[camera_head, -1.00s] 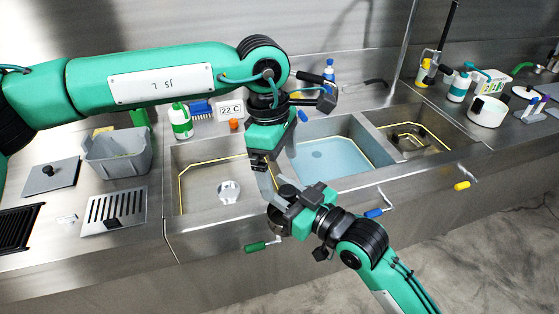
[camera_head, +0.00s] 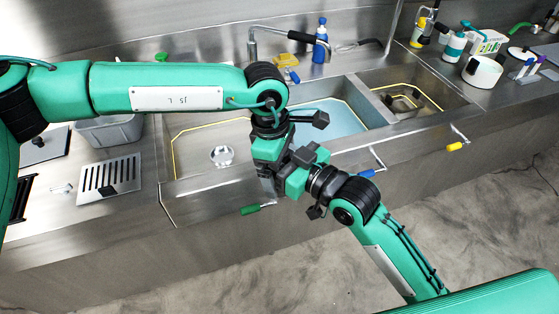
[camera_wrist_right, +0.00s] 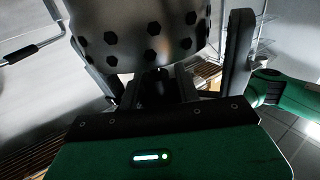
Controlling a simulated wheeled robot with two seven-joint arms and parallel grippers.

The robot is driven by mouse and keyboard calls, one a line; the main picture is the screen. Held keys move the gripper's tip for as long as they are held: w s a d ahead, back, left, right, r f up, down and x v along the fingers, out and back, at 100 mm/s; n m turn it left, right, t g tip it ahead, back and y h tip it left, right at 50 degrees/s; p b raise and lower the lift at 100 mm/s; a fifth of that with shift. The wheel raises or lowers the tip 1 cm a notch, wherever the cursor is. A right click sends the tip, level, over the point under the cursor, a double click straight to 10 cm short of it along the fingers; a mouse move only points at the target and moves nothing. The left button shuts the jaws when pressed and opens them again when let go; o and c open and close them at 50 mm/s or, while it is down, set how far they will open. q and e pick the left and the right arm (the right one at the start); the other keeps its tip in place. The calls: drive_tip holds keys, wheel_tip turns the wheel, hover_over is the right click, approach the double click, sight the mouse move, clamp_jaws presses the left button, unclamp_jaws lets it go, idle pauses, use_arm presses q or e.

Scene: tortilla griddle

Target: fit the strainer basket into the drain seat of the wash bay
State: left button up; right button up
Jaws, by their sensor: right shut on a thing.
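The strainer basket (camera_wrist_right: 140,28), a grey metal cup with dark round holes, fills the top middle of the right wrist view. My right gripper (camera_wrist_right: 167,62) is shut on it, with one finger at each side. In the head view my right gripper (camera_head: 290,172) is near the sink's front edge, and the basket is hidden there. My left gripper (camera_head: 268,178) hangs down right beside it, overlapping it; its fingers are mostly hidden. The wash bay (camera_head: 195,180) is the left basin with a yellow line. Its drain seat (camera_head: 221,156), a bright round fitting, shows left of both grippers.
A water-filled basin (camera_head: 340,118) and a smaller basin (camera_head: 440,98) lie to the right. A tap (camera_head: 285,38) stands behind. Green (camera_head: 258,208), blue (camera_head: 367,173) and yellow (camera_head: 455,146) levers stick out in front. A slotted plate (camera_head: 110,180) lies left.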

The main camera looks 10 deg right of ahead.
sight(287, 159)
drive_tip(key=shift+r, duration=0.1)
use_arm(q)
drive_tip(key=c, duration=1.1)
drive_tip(key=shift+c, duration=0.5)
use_arm(e)
drive_tip(key=o, duration=1.1)
use_arm(q)
drive_tip(key=shift+c, duration=0.5)
use_arm(e)
drive_tip(key=shift+o, duration=0.5)
drive_tip(key=v, duration=0.7)
drive_tip(key=shift+s, duration=0.15)
drive_tip(key=shift+d, duration=0.15)
